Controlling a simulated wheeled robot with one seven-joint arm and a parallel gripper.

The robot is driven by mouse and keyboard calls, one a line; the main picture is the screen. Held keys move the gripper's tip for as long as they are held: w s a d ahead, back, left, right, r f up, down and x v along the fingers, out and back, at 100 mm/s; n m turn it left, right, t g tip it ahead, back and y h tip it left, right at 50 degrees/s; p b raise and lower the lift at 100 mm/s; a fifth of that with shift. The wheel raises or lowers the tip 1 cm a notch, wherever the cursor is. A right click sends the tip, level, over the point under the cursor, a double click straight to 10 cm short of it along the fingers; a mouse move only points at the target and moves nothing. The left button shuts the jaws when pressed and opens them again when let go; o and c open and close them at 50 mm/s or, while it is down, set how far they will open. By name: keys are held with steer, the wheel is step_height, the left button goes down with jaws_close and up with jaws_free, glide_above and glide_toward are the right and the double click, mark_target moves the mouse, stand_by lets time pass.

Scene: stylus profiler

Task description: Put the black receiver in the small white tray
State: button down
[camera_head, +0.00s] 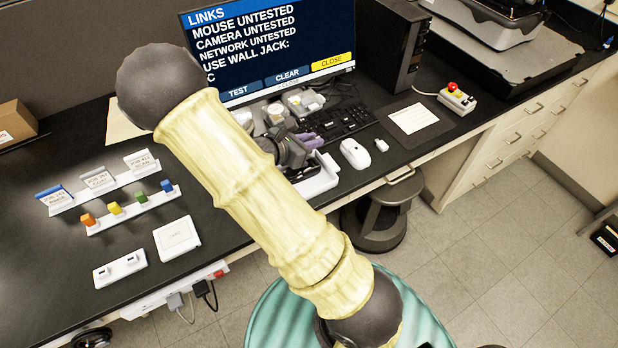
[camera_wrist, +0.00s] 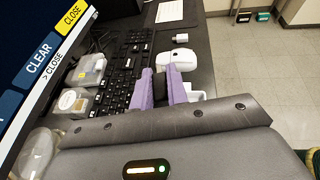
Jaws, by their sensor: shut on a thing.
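My gripper (camera_head: 309,139) is over the desk, in front of the monitor, beside the small white tray (camera_head: 322,184). Its purple fingers (camera_wrist: 163,80) also show in the wrist view, shut with a narrow gap between them.
A black keyboard (camera_head: 345,118) and clear-lidded containers (camera_head: 300,102) lie behind. A white mouse (camera_head: 355,154) and a small white piece (camera_head: 381,144) lie right of the tray. The monitor (camera_head: 270,50) stands close behind my arm. Racks with coloured pieces (camera_head: 133,210) stand left.

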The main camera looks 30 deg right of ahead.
step_height(320, 180, down, 5)
steer(key=b, duration=0.3)
steer(key=shift+w+b, duration=0.15)
steer(key=shift+b, duration=0.15)
steer(key=shift+s+d+f, duration=0.1)
steer(key=shift+s+f, duration=0.1)
steer(key=c, duration=1.3)
jaws_free()
steer(key=b+v, duration=0.1)
steer(key=v, duration=1.6)
steer(key=shift+a, duration=0.3)
steer(key=shift+s+r, duration=0.1)
steer(key=shift+s, duration=0.05)
